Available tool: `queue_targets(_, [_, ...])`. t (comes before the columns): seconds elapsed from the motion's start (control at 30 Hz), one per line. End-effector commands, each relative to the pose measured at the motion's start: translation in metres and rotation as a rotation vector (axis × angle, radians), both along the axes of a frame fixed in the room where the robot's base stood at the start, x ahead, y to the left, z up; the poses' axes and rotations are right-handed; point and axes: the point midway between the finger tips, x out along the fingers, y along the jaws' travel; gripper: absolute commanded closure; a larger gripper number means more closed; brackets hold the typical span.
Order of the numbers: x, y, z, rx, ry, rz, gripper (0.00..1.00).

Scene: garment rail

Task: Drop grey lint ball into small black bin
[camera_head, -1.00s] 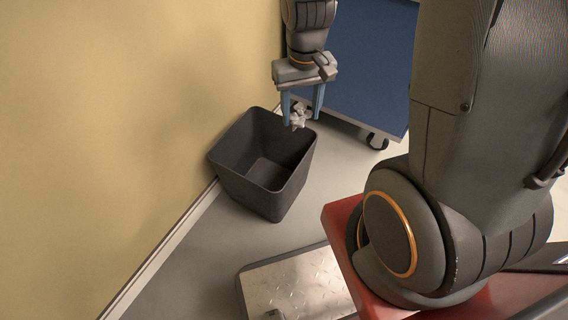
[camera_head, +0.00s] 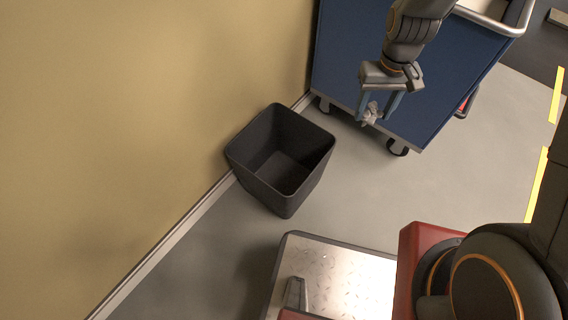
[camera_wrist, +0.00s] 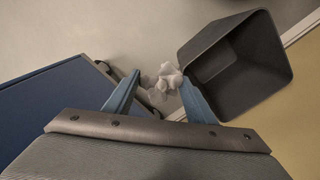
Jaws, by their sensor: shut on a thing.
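The grey lint ball (camera_head: 371,114) is a small crumpled pale lump between the blue fingers of my gripper (camera_head: 378,108). My gripper is shut on it. In the wrist view the lint ball (camera_wrist: 166,77) shows between the fingertips (camera_wrist: 162,82). The small black bin (camera_head: 279,161) stands on the floor by the wall, open at the top, and what I see of its inside looks empty. In the head view my gripper is to the right of the bin and a little higher in the picture. In the wrist view the bin (camera_wrist: 236,66) is right of the lint ball.
A blue wheeled cart (camera_head: 440,75) stands behind and right of my gripper. A yellow wall (camera_head: 130,110) with a pale skirting runs along the left of the bin. A metal tread plate (camera_head: 345,280) lies in the foreground. The floor right of the bin is clear.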

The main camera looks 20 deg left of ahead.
Motion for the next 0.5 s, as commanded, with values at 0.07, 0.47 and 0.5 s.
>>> queue_targets(0.07, [0.000,0.037,-0.005,-0.001,0.005,0.093,0.71])
queue_targets(0.47, [-0.032,0.189,-0.066,-0.001,0.003,0.478,0.71])
queue_targets(0.5, [-0.036,0.197,-0.070,-0.001,0.003,0.500,0.71])
